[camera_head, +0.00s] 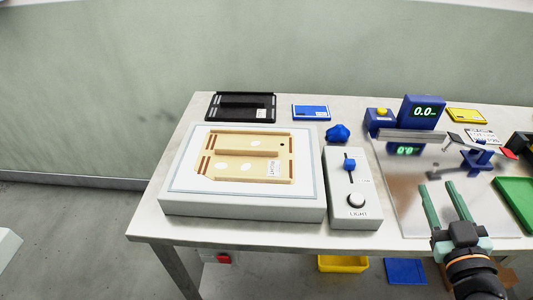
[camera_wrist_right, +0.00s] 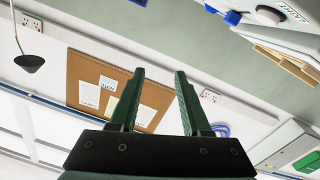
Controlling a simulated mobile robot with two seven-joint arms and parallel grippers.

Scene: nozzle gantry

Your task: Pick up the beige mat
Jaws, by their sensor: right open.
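The beige mat (camera_head: 258,142) has raised strips along its edges and a white label at its front right. It lies flat on the white panel of a light box (camera_head: 240,208) at the left of the table in the head view. My right gripper (camera_head: 438,186) is open and empty, to the right of the mat and well apart from it, over the table's front right part. In the right wrist view its two green fingers (camera_wrist_right: 159,72) stand apart with nothing between them. My left gripper is not in view.
A light control box (camera_head: 340,214) with a blue slider and white knob stands right of the light box. Behind are a black tray (camera_head: 213,108), a blue card (camera_head: 311,112) and a blue lump (camera_head: 338,132). A blue gauge (camera_head: 420,111) and green tray (camera_head: 517,198) are at right.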

